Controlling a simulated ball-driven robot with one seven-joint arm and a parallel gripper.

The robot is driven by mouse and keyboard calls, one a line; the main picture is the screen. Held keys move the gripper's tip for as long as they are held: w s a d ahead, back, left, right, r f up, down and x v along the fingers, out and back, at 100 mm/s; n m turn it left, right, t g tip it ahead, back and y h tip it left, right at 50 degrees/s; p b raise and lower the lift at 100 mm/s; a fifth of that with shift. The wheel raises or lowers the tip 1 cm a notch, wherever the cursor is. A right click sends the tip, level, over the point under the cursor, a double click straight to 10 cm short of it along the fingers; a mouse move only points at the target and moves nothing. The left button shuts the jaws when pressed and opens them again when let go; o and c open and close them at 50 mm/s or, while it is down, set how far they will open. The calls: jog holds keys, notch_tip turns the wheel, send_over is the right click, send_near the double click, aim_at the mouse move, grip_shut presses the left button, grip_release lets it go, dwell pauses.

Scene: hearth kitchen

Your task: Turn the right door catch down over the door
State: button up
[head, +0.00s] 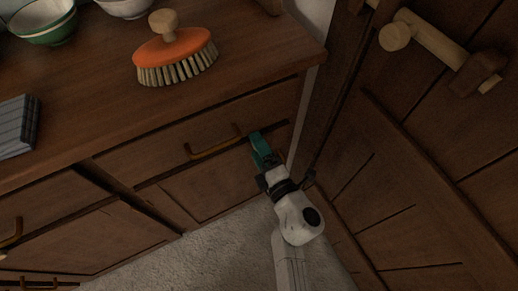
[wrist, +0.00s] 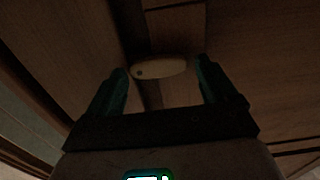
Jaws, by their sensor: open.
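My gripper (head: 260,143) is in front of the wooden cabinet below the counter, near its right end, in the head view. In the wrist view my gripper (wrist: 162,82) is open, its two teal fingers apart. A pale, rounded oblong piece (wrist: 166,68), which looks like the door catch, lies nearly level between and beyond the fingertips. It has a dark dot at its left end. Whether the fingers touch it I cannot tell. I cannot make this piece out in the head view.
The counter (head: 95,100) holds an orange brush (head: 172,50), a green bowl (head: 45,24) and a folded striped cloth (head: 15,127). A drawer handle (head: 213,146) sits left of my gripper. A wooden door (head: 400,150) with a pale knob and bar (head: 430,45) stands close at right.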

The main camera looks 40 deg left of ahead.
jog(key=p+v, duration=0.3)
jog(key=v, duration=0.7)
jog(key=shift+s+d, duration=0.15)
jog(key=shift+d, duration=0.2)
jog(key=shift+f, duration=0.1)
dwell(0.3)
